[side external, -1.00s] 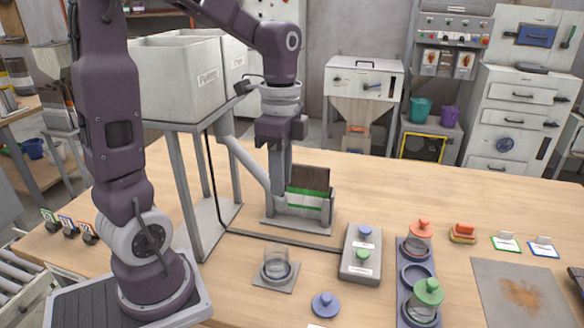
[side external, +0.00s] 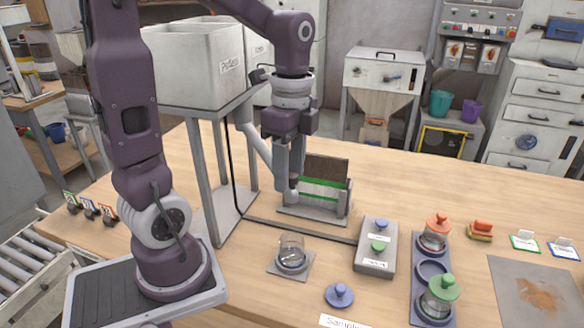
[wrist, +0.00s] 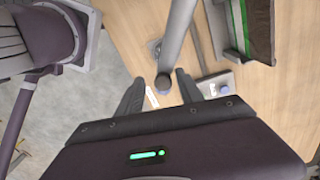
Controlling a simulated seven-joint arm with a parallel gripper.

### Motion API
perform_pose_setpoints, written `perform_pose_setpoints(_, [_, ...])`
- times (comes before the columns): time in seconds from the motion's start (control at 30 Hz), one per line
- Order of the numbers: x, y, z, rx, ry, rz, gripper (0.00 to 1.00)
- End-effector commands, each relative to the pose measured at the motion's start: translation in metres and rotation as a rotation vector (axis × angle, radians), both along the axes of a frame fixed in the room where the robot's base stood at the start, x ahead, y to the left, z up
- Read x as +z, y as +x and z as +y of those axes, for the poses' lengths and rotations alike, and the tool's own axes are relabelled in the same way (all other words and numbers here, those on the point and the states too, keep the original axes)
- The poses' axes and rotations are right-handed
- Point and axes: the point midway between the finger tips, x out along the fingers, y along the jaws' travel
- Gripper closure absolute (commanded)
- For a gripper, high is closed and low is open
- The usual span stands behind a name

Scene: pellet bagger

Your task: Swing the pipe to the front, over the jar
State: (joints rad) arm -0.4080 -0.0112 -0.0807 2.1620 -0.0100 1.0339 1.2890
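The grey pipe (side external: 255,148) slants down from below the hopper towards the right. Its lower end (side external: 293,194) is in front of the bag holder. The glass jar (side external: 291,250) stands on a small grey square plate nearer the front, apart from the pipe. My gripper (side external: 290,175) points down at the pipe's lower end. In the wrist view the pipe (wrist: 178,38) runs down to an end between the two spread fingers of my gripper (wrist: 160,90), with a gap beside it. The fingers are not closed on it.
The bag holder (side external: 345,205) with a green-striped bag stands right behind the pipe end. The button box (side external: 376,262) is right of the jar, and a blue lid (side external: 339,295) lies in front. The hopper stand (side external: 200,185) is to the left.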

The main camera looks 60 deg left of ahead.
Motion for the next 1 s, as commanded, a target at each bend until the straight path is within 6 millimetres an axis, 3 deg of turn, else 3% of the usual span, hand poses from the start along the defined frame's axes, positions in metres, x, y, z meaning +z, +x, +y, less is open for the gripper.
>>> perform_pose_setpoints(0.27, [0.003, 0.001, 0.0, 0.0, 0.001, -0.004, 0.55])
perform_pose_setpoints(0.63, [0.066, 0.003, 0.002, 0.0, 0.002, -0.002, 0.55])
perform_pose_setpoints(1.0, [0.072, -0.001, -0.003, 0.03, 0.009, -0.018, 0.55])
